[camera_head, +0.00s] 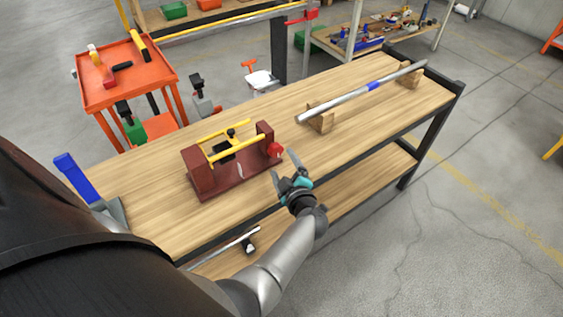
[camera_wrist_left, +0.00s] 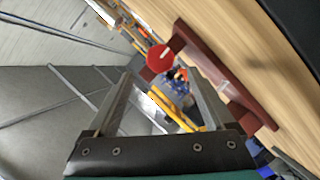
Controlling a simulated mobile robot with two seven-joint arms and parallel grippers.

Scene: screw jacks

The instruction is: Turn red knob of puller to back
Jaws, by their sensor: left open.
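The puller (camera_head: 202,176) is a dark red frame with yellow bars, standing on the wooden workbench. Its round red knob (camera_head: 275,150) sits on the right end. My left gripper (camera_head: 286,167) is open and empty, just in front of and below the knob in the head view, over the bench's front edge. In the left wrist view the knob (camera_wrist_left: 160,58) shows beyond the two open fingers (camera_wrist_left: 158,72), roughly between their tips. I see a gap below the knob; I cannot tell the exact distance. The puller's frame (camera_wrist_left: 222,85) shows to the right there. My right gripper is not in view.
A grey bar with a blue band (camera_head: 374,87) rests on wooden blocks further right on the workbench (camera_head: 365,130). A blue tool (camera_head: 80,182) stands at the left end. An orange cart (camera_head: 95,95) is behind.

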